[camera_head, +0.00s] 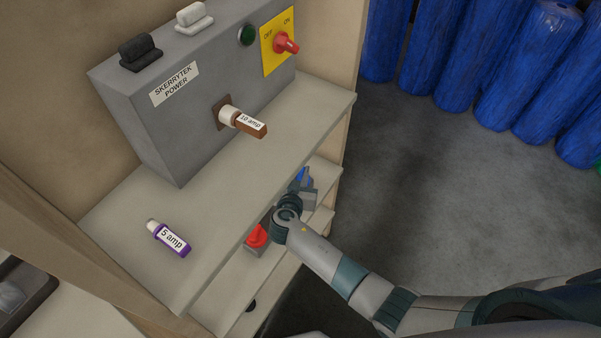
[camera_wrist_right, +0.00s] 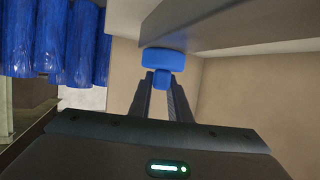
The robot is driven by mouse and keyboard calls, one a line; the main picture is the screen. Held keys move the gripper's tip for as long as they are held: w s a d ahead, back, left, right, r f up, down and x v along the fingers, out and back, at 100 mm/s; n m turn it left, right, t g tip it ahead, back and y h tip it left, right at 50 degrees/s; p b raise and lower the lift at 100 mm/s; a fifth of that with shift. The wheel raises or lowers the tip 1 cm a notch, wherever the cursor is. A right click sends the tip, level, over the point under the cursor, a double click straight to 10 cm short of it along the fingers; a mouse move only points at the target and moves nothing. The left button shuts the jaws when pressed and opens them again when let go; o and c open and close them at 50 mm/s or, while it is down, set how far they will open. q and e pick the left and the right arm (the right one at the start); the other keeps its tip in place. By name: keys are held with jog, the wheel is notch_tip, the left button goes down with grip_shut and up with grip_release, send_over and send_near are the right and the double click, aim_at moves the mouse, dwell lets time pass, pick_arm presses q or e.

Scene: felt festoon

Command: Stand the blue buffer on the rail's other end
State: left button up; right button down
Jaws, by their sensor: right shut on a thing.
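The blue buffer (camera_wrist_right: 163,60) shows in the right wrist view at the fingertips of my right gripper (camera_wrist_right: 161,80). The gripper is shut on its narrow lower part, with the wider blue part beyond the tips. In the head view a blue piece (camera_head: 303,176) shows beside my right wrist, by the edge of the lower shelf. A red piece (camera_head: 257,236) on a grey block stands on the lower shelf, left of my wrist. The rail cannot be made out clearly; the upper shelf and my arm hide part of that area. My left gripper is not in view.
The upper shelf (camera_head: 215,205) overhangs the lower one and bears a grey power box (camera_head: 190,110), with a 10 amp fuse (camera_head: 250,124) in it and a 5 amp fuse (camera_head: 172,239) lying in front. Blue rolls (camera_head: 470,60) stand at the back right. The floor between is clear.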

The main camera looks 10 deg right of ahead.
aim_at(300, 174)
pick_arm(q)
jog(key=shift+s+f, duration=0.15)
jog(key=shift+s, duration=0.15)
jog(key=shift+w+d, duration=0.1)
pick_arm(e)
jog(key=shift+f, duration=0.1)
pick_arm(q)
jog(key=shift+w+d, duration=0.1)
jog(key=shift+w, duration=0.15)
pick_arm(e)
jog(key=c, duration=1.6)
grip_release()
jog(key=shift+c, duration=0.2)
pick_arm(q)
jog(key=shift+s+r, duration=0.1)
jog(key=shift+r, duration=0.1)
pick_arm(e)
jog(key=p+v, duration=0.1)
jog(key=v, duration=0.4)
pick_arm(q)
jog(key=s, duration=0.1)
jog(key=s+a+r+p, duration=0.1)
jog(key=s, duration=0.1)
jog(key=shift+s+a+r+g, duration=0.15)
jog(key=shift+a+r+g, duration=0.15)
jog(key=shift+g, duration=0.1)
pick_arm(e)
jog(key=v, duration=0.7)
